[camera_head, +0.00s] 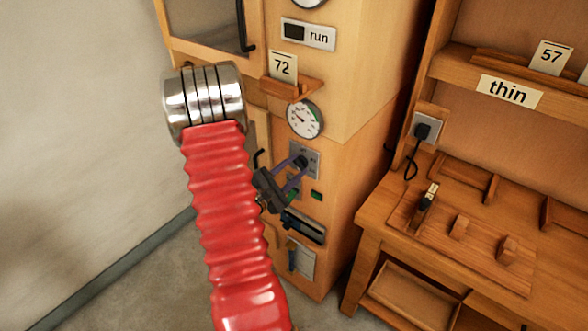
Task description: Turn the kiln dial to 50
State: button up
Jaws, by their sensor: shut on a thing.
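The kiln dial is a small dark knob (301,161) on a grey plate (311,156) on the front of the wooden cabinet. My gripper (298,168) reaches it from the lower left, with its two purplish fingers closed on the knob. The fingers cover most of the knob, so its pointer and any scale marks are hidden or too small to read. Just above is a round white gauge (304,118) with a red needle; its numbers are too small to read.
My red arm sleeve hides part of the cabinet's left side. A green button (316,195) and a dark slotted unit (303,226) sit below. A wooden bench (450,235) stands close on the right.

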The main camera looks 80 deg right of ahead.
jog(key=shift+n, duration=1.7)
jog(key=o, duration=1.1)
jog(key=shift+c, duration=0.2)
jog(key=v, duration=1.3)
jog(key=shift+w+a, duration=0.2)
jog(key=shift+a, duration=0.15)
